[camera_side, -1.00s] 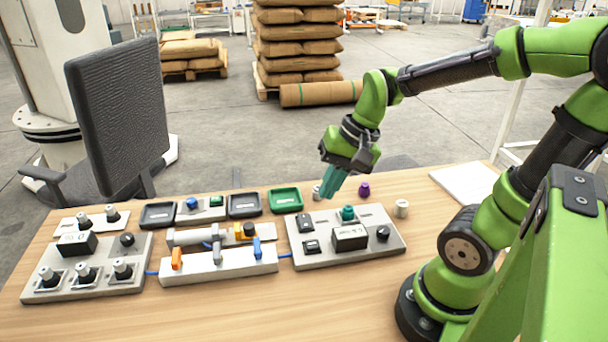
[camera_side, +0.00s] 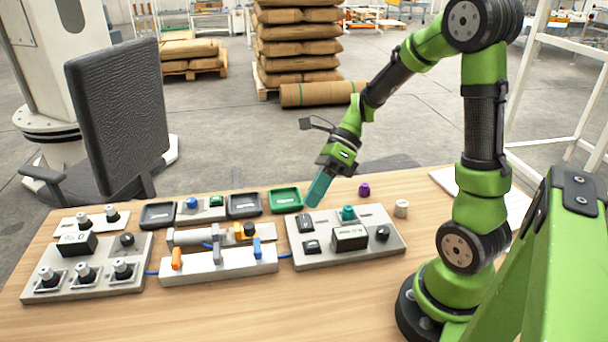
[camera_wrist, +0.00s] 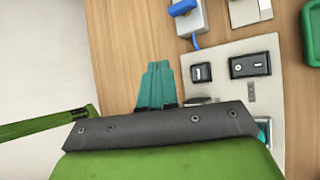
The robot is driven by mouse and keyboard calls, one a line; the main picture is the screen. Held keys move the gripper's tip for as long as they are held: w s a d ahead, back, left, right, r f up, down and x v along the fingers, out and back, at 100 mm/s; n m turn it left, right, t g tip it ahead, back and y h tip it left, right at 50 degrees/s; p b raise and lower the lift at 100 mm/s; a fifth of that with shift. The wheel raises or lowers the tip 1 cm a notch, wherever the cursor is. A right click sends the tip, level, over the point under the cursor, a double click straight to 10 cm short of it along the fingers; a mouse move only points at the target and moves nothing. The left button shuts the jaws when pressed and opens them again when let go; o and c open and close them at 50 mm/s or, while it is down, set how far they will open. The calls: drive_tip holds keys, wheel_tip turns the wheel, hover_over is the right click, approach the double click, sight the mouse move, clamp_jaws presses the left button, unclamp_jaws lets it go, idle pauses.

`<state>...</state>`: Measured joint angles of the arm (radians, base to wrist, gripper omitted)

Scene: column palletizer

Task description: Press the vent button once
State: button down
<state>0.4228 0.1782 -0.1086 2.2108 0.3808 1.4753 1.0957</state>
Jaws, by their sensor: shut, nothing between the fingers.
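No label reading "vent" is legible, so I cannot tell which control is the vent button. A teal button (camera_side: 348,212) stands on the right control panel (camera_side: 378,246), and part of it shows at the right edge of the wrist view (camera_wrist: 264,127). A blue button (camera_side: 192,203) and a green button (camera_side: 216,201) sit on a small back panel. My gripper (camera_side: 313,203) has teal fingers, shut and empty, in front of the panel's back left corner in the side view. In the wrist view the fingertips (camera_wrist: 158,66) show over wood beside the panel.
The right panel also carries a rocker switch (camera_side: 305,223), a small black switch (camera_side: 312,246), a display box (camera_side: 349,238) and a black knob (camera_side: 383,233). A green tray (camera_side: 285,200), a purple knob (camera_side: 364,189) and a grey cylinder (camera_side: 401,208) stand nearby. A valve block (camera_side: 218,263) lies left.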

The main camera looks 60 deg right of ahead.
sight(314, 240)
drive_tip(key=shift+f, duration=0.15)
drive_tip(key=shift+f, duration=4.25)
drive_tip(key=shift+f, duration=0.1)
drive_tip(key=shift+f, duration=0.35)
drive_tip(key=shift+f, duration=0.5)
drive_tip(key=shift+r, duration=0.95)
